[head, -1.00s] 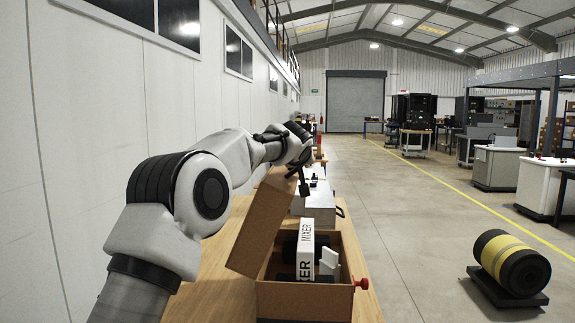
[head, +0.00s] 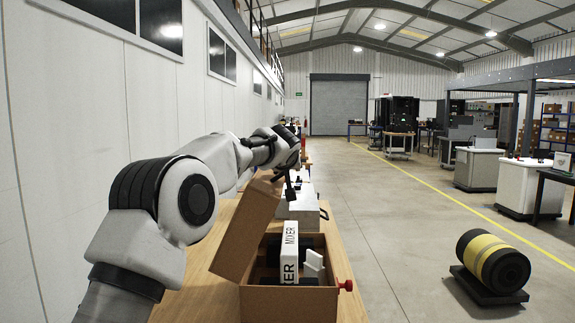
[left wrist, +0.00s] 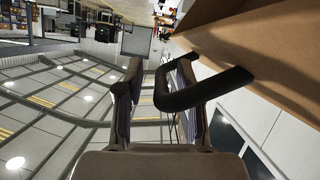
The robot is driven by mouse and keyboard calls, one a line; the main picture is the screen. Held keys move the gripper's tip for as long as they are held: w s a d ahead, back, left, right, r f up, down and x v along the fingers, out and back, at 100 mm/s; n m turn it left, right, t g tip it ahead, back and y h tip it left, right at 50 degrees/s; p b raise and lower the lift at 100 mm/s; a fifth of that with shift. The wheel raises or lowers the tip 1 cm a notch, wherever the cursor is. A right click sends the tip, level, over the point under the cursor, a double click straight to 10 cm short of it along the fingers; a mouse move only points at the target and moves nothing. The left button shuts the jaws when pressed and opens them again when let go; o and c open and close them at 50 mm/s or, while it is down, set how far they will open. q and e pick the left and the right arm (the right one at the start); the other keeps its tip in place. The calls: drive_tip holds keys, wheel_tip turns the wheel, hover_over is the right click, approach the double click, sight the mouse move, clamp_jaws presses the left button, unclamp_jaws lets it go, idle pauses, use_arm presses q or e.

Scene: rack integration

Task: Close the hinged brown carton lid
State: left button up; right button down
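The brown carton (head: 290,305) stands on the wooden bench, its top open. Inside are a white box marked MIXER (head: 290,248), a white piece and dark items. My left gripper (head: 290,190) is at the lid's upper edge, pointing down. In the left wrist view its two fingers (left wrist: 155,80) are apart. My right gripper is not in view.
A grey case (head: 303,208) with a dark handle stands behind the carton. A red knob (head: 346,285) shows at the carton's right side. A white wall runs along the left. A black and yellow roll (head: 492,262) sits on the floor at right; the aisle is clear.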

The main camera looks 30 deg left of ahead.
use_arm(q)
drive_tip(key=v, duration=1.1)
drive_tip(key=shift+s+d+r, duration=0.2)
drive_tip(key=shift+d, duration=0.05)
drive_tip(key=shift+c, duration=0.3)
